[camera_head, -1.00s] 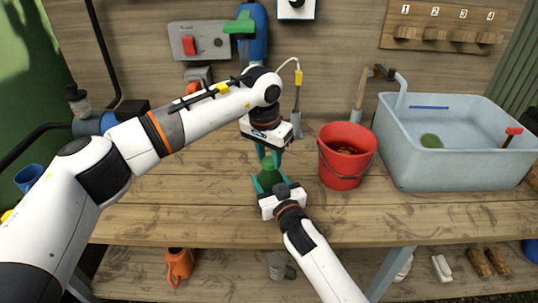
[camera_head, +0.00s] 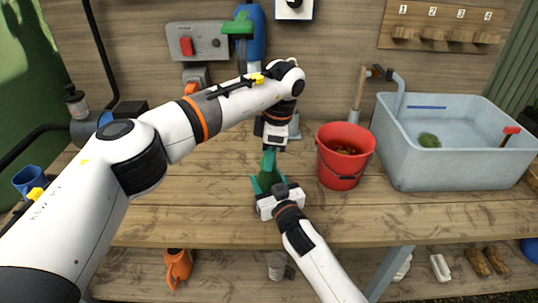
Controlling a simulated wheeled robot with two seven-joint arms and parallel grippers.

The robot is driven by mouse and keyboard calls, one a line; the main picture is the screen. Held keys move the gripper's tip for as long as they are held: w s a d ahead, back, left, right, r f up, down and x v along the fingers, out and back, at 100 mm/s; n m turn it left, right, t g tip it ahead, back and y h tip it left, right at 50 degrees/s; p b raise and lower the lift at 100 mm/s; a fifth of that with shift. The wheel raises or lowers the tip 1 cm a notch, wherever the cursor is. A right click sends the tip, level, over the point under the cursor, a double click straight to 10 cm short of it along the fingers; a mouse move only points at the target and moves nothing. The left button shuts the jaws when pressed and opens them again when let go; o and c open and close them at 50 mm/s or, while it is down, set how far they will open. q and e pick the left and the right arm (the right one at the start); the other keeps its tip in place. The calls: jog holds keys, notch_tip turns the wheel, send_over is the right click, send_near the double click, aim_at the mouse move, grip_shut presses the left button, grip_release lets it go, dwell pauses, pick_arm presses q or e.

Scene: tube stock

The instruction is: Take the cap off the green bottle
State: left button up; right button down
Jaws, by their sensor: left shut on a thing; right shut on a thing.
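The green bottle (camera_head: 267,182) is upright above the middle of the workbench, largely hidden by my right gripper. My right gripper (camera_head: 268,187) comes in from the front and is shut around the bottle's body. My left gripper (camera_head: 269,157) points down from above and is shut at the bottle's top, where the cap is. The cap is hidden between the fingers, and I cannot tell whether it still sits on the neck. The two grippers are one above the other, close together.
A red bucket (camera_head: 344,168) stands just right of the grippers. A grey sink basin (camera_head: 455,165) is at the right with a tap behind it. A blue cup (camera_head: 28,179) is at the far left. The bench (camera_head: 165,205) is clear at the left front.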

pick_arm(q)
jog(key=n+g, duration=0.1)
jog(key=n, duration=0.9)
jog(key=n+h, duration=0.1)
jog(key=n, duration=0.2)
jog(key=shift+w+a+n+g, duration=0.1)
jog(key=shift+n+g, duration=0.2)
jog(key=shift+n, duration=0.1)
jog(key=n+h, duration=0.1)
jog(key=n, duration=0.4)
jog(key=shift+a+n, duration=0.1)
jog(key=shift+n, duration=0.3)
jog(key=n, duration=0.3)
jog(key=shift+n+h, duration=0.3)
jog(key=n, duration=0.4)
jog(key=shift+r, duration=0.1)
jog(key=shift+h, duration=0.3)
jog(key=shift+r, duration=0.2)
jog(key=shift+r, duration=0.9)
